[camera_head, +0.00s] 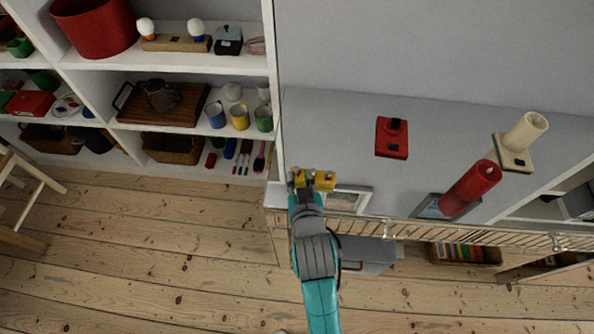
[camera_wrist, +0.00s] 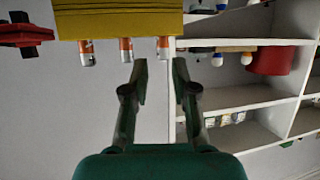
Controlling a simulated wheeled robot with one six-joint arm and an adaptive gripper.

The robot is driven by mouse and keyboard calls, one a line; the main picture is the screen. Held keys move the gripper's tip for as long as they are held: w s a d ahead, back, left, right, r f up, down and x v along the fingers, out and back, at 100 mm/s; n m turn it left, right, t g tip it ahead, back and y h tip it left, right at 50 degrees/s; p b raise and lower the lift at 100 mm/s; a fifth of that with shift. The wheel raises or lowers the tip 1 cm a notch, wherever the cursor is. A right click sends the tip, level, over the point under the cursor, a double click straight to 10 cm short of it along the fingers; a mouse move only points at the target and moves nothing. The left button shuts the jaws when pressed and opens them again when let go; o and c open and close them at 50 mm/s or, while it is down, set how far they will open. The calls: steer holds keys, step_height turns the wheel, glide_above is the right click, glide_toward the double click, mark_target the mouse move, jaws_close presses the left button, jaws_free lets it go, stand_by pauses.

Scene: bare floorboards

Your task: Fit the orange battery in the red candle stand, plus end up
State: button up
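The red candle stand (camera_head: 391,146) sits on the grey top at the back, with a dark part on its upper face. It shows upside down at the left edge of the wrist view (camera_wrist: 22,36). A yellow holder (camera_head: 324,184) stands near the front edge, left of the stand; it fills the top of the wrist view (camera_wrist: 120,22). Three orange batteries with pale ends (camera_wrist: 126,50) stick out of it. My gripper (camera_wrist: 159,66) is open and empty, its fingertips close to the rightmost battery (camera_wrist: 163,48). In the head view my wrist partly hides the holder. I cannot read the batteries' plus ends.
A red candle (camera_head: 470,188) stands at the right, near a cream stand with a cream candle (camera_head: 525,133). Picture frames (camera_head: 349,200) lie near the front edge. White shelves (camera_head: 180,60) with mugs and tools are at the left. Grey surface between holder and red stand is clear.

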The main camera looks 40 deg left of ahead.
mark_target(297, 170)
steer(key=x, duration=0.5)
steer(key=shift+s+a, duration=0.1)
jaws_close()
steer(key=shift+r, duration=0.1)
